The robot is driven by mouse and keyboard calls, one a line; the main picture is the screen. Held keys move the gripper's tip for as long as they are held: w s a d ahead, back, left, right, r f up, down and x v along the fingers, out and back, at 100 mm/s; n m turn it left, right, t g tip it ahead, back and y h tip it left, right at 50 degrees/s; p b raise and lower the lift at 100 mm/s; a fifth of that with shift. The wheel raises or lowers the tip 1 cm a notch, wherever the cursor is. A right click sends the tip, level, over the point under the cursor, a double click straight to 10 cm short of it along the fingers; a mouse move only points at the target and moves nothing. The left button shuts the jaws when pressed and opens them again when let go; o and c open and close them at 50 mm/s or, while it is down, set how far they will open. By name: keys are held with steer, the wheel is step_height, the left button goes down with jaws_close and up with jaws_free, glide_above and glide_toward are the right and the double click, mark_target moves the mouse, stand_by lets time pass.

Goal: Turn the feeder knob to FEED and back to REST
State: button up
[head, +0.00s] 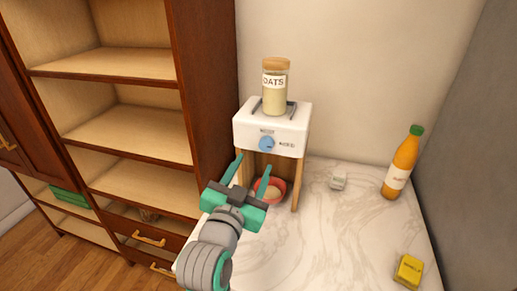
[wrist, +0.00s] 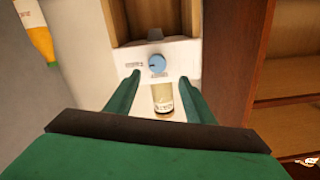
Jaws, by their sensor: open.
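The feeder (head: 244,122) is a white box on wooden legs against the wall, with a jar of oats (head: 274,92) on top. Its round blue knob (head: 266,144) is on the front face, with small labels above and to its right. The knob also shows in the wrist view (wrist: 157,63), where the feeder appears upside down. I cannot read which label the knob points to. My gripper (head: 253,163) is open and empty in front of the feeder. In the wrist view, its fingertips (wrist: 160,77) appear on either side below the knob, apart from it.
A red bowl (head: 281,184) stands under the feeder, partly hidden by my gripper. An orange bottle (head: 402,165), a small whitish block (head: 338,181) and a yellow box (head: 409,271) stand on the marble counter (head: 330,235). A wooden shelf unit (head: 205,100) rises close on the left.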

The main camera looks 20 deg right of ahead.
mark_target(264, 145)
steer(key=x, duration=0.5)
steer(key=d+x, duration=0.1)
steer(key=x, duration=0.1)
steer(key=shift+s, duration=0.15)
steer(key=shift+w+d, duration=0.25)
steer(key=shift+w, duration=0.5)
steer(key=shift+w, duration=0.1)
